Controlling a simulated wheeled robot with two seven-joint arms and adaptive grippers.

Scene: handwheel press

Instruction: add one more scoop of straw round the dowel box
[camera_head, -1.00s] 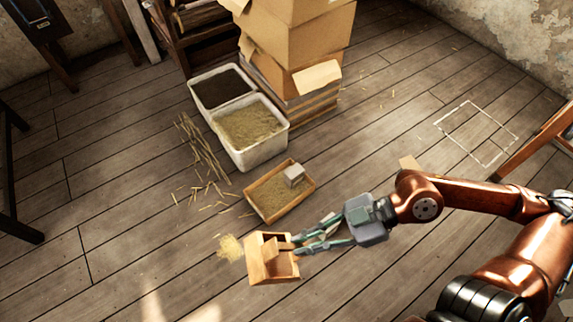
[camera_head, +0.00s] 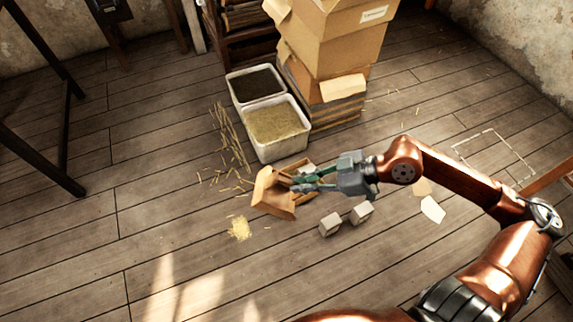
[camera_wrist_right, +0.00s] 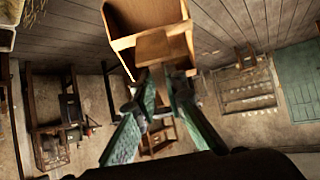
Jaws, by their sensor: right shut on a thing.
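My right gripper (camera_head: 296,183) is shut on the handle of a wooden scoop (camera_head: 272,194). The scoop is tilted and overlaps the wooden tray (camera_head: 298,163) in the head view, hiding most of it. The pale dowel box (camera_head: 307,170) in the tray shows only as a small piece behind my fingers. In the right wrist view the scoop (camera_wrist_right: 148,20) fills the top, beyond my fingertips (camera_wrist_right: 157,80). Its visible inside looks bare; the rest is hidden. Straw (camera_head: 275,122) lies in the white bin behind the tray. My left gripper is out of view.
A bin of dark material (camera_head: 255,84) stands behind the straw bin. Stacked cartons (camera_head: 335,45) stand at its right. Two small pale boxes (camera_head: 330,224) lie on the floor in front of my gripper. A small straw heap (camera_head: 240,228) and loose stalks (camera_head: 230,140) lie left.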

